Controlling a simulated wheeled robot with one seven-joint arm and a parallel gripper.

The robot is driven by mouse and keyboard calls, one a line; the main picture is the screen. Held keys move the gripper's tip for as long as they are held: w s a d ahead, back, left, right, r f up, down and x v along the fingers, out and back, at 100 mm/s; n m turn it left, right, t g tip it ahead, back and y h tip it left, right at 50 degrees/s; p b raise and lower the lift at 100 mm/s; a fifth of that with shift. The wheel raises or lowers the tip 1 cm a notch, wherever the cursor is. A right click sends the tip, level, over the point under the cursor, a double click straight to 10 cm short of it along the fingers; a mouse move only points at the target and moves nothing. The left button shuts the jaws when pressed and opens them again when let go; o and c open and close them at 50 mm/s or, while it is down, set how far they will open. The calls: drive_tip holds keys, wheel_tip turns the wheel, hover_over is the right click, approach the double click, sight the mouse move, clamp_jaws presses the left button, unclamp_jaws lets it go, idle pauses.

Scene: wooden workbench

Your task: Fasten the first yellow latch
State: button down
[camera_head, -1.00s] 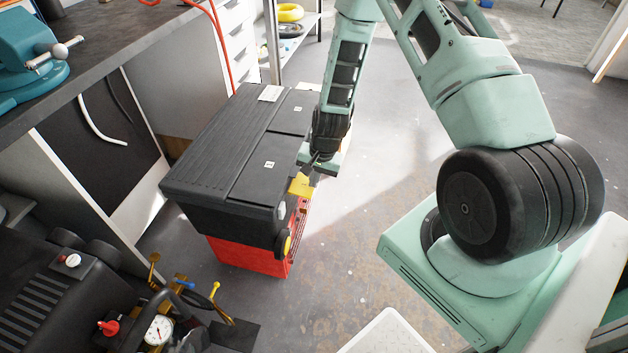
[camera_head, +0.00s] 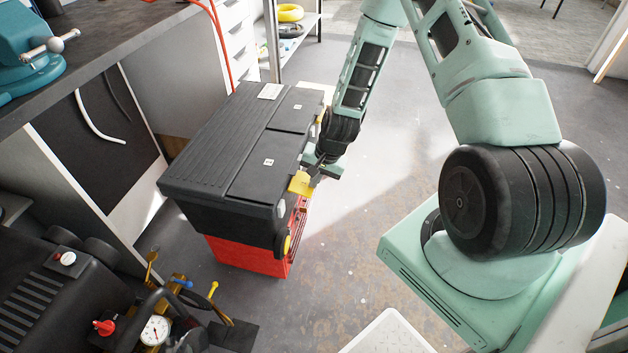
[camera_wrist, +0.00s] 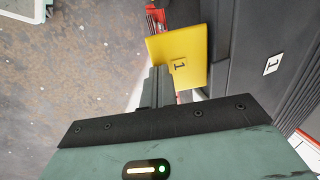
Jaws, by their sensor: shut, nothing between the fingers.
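The black-lidded toolbox (camera_head: 235,140) with a red base (camera_head: 248,258) stands on the floor. A yellow latch (camera_head: 301,184) sticks out from its right side, and in the wrist view the latch (camera_wrist: 180,58) bears a mark like a 1. My gripper (camera_head: 314,178) is shut and empty, its fingertips right beside the latch. In the wrist view my fingers (camera_wrist: 158,84) are together, at or under the latch's lower left edge; I cannot tell whether they touch it.
A workbench (camera_head: 110,60) with a teal vise (camera_head: 25,62) stands at the left. A black compressor (camera_head: 45,290) with a gauge and hoses is at the lower left.

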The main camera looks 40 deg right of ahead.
wheel_tip(320, 180, down, 5)
drive_tip(key=t+y+b, duration=0.2)
drive_tip(key=t+b, duration=0.1)
drive_tip(key=b, duration=0.1)
drive_tip(key=t+y+b, duration=0.2)
drive_tip(key=t+b, duration=0.1)
drive_tip(key=b, duration=0.2)
drive_tip(key=shift+f+y, duration=0.2)
drive_tip(key=shift+y, duration=0.2)
drive_tip(key=shift+r+p, duration=0.8)
drive_tip(key=shift+r, duration=0.05)
